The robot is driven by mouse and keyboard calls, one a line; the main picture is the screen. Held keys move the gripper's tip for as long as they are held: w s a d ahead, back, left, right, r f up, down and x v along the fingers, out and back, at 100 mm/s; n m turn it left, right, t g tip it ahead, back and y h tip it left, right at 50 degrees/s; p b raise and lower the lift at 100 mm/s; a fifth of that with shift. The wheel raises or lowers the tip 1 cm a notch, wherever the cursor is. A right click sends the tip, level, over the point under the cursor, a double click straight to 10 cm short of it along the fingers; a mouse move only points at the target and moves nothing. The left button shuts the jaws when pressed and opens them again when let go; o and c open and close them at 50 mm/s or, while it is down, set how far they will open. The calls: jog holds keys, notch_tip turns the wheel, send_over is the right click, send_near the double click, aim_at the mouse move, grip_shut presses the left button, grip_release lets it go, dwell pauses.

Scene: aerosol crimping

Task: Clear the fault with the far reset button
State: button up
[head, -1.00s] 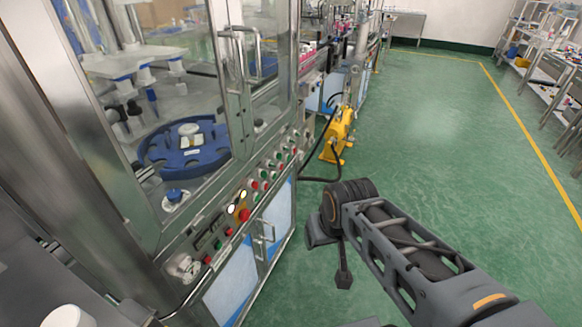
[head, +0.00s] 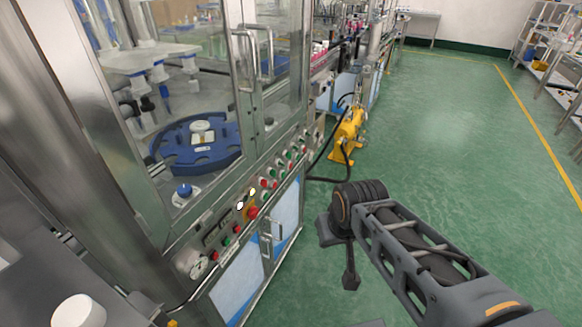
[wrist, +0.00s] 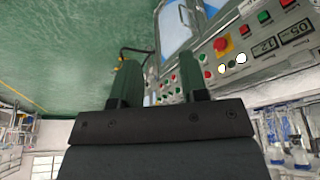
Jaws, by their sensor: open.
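The machine's control panel (head: 225,240) slopes along the front of the glazed steel machine. Rows of red and green buttons (head: 284,164) run along its far part. Which one is the far reset button I cannot tell. Nearer are two lit white lamps (head: 240,205) and a red emergency stop (head: 252,212) on a yellow plate. In the wrist view, turned over, the buttons (wrist: 172,79) show beyond the fingers and the emergency stop (wrist: 221,45) at the upper right. My gripper (wrist: 158,72) is open and empty, apart from the panel. In the head view it hangs right of the panel.
A yellow device (head: 346,135) with a black hose stands on the floor beyond the panel. Door handles (head: 272,238) stick out below the panel. Green floor (head: 440,160) is clear to the right. Shelves (head: 545,40) stand at the far right.

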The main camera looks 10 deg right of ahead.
grip_shut()
dwell(1.2)
